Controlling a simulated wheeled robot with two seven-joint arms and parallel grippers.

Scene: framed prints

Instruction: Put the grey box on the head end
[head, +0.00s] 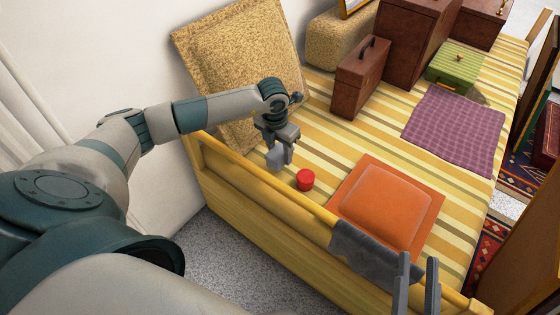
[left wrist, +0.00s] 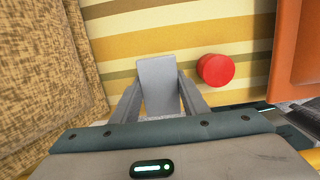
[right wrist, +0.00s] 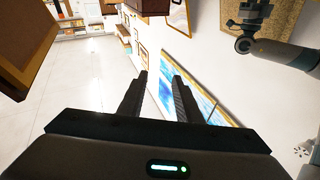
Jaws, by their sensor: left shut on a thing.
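The small grey box (head: 275,158) is between the fingers of my left gripper (head: 281,154), which is shut on it. In the left wrist view the grey box (left wrist: 158,84) stands out between both fingertips, over the striped cover. I cannot tell whether it touches the cover. The bed (head: 335,135) has a yellow striped cover, and a tan woven pillow (head: 235,65) leans at its far left end, close to the box. My right gripper (head: 416,278) is open and empty by the near side of the bed; it also shows in the right wrist view (right wrist: 160,98).
A red cylinder (head: 305,180) stands just right of the box. An orange cushion (head: 385,205) lies further right. Brown cases (head: 362,78), a green striped box (head: 455,68) and a purple cloth (head: 455,128) occupy the far side. A yellow rail (head: 265,195) runs along the near edge.

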